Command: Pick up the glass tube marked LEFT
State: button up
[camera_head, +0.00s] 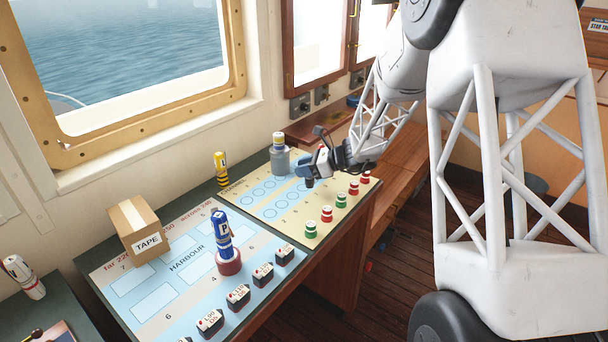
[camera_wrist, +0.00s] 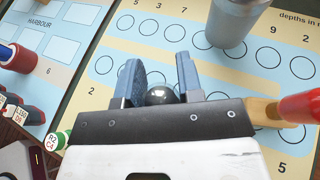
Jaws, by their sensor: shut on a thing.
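My gripper (camera_head: 305,172) is over the right-hand chart board, and its two blue fingers also show in the wrist view (camera_wrist: 162,78). They are shut on a dark, glossy round thing (camera_wrist: 160,95), of which only a rounded part shows. I cannot tell whether it is the glass tube, and no LEFT mark is readable. A grey-blue cylinder with a pale cap (camera_head: 279,158) stands beyond the gripper. A blue tube marked P (camera_head: 221,232) stands upright in a red base (camera_head: 229,263) on the left-hand board.
A TAPE box (camera_head: 137,228) and a yellow-and-black tube (camera_head: 220,165) stand by the window side. Small labelled blocks (camera_head: 238,296) and red and green caps (camera_head: 326,213) line the near edge. A red-ended wooden piece (camera_wrist: 300,105) shows right of the gripper in the wrist view.

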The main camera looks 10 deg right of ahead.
notch_tip(320, 180, up, 7)
dwell(0.4)
